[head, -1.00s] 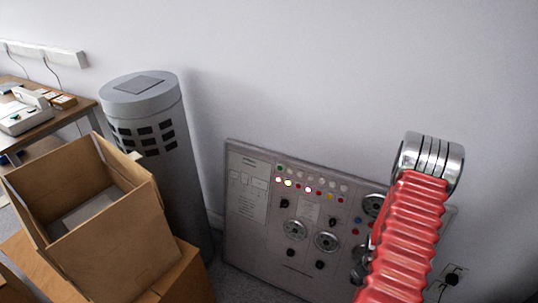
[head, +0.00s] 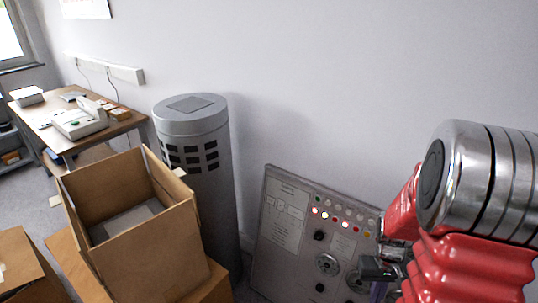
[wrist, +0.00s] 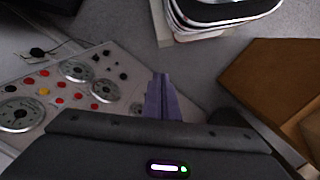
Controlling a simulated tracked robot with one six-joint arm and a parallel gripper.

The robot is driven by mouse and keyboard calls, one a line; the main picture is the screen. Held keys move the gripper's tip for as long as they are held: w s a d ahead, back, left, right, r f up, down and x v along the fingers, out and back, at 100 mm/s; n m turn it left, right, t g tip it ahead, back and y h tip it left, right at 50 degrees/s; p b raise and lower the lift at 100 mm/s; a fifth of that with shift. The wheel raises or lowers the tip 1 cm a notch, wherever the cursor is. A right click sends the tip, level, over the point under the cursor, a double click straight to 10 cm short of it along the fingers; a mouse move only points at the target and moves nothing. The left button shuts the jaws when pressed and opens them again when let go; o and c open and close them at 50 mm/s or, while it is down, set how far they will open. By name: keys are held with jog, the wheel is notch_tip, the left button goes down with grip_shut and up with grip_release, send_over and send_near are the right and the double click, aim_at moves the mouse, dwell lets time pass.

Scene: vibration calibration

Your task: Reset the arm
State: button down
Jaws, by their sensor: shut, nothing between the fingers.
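My arm shows at the right of the head view, with red ribbed sleeves and a large shiny metal joint (head: 465,175). My gripper (wrist: 161,82) shows in the wrist view as two purple fingers pressed together, empty, pointing away over the grey floor. In the head view the dark wrist housing is partly seen in front of the panel, and the fingertips are hard to make out there.
A grey control panel (head: 285,225) with lights, knobs and dials leans by the wall, also seen in the wrist view (wrist: 35,95). Left of it stand a grey cylinder (head: 190,125) and an open cardboard box (head: 150,250). A desk (head: 125,125) is further left.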

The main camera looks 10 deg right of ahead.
jog(key=s+a+r+n+t, duration=0.1)
jog(key=a+r+n+t, duration=0.1)
jog(key=a+r, duration=0.9)
jog(key=s+a+r+n+t, duration=0.1)
jog(key=a+r+t, duration=0.3)
jog(key=a+r, duration=0.8)
notch_tip(320, 180, up, 4)
jog(key=shift+s+f+n+t, duration=0.25)
jog(key=shift+s+n+t, duration=0.15)
jog(key=shift+s, duration=0.25)
